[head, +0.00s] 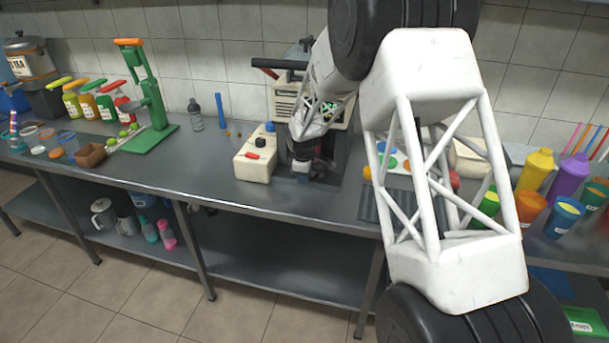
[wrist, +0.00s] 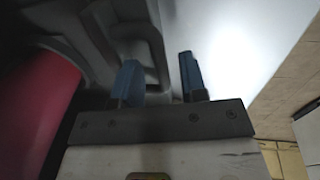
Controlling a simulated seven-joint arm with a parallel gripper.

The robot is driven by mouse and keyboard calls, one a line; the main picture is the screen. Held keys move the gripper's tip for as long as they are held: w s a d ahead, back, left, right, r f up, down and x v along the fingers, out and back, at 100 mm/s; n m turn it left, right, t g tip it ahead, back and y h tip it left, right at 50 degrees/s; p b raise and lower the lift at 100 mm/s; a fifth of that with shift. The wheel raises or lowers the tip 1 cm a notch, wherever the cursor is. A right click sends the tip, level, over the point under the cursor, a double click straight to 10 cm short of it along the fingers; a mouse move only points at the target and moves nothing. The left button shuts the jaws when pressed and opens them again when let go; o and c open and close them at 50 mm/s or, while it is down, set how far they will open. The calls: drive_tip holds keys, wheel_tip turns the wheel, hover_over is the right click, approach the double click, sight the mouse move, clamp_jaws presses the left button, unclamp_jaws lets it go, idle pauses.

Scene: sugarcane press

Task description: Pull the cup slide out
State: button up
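The press (head: 283,105), a pale machine with a dark lever, stands on the steel counter at the back, partly hidden by my arm. My gripper (head: 302,168) is low at its front; its fingers are too small there to judge. In the wrist view my gripper (wrist: 160,80) has two blue fingertips standing apart, with a gap between them. A grey looped part (wrist: 150,45), possibly the slide's handle, lies just beyond and beside the left fingertip. I cannot tell whether they touch. No cup can be made out on the slide.
A cream box with red and black controls (head: 255,160) stands just left of my gripper. A red rounded thing (wrist: 40,115) is close at the left in the wrist view. Colourful cups and bottles (head: 565,215) crowd the right.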

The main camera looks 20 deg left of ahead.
clamp_jaws()
drive_tip(key=s, duration=1.7)
drive_tip(key=shift+s, duration=0.25)
drive_tip(key=shift+r, duration=0.1)
unclamp_jaws()
wheel_tip(320, 180, up, 8)
drive_tip(key=s, duration=0.1)
drive_tip(key=shift+s+f, duration=0.2)
idle(0.5)
idle(0.4)
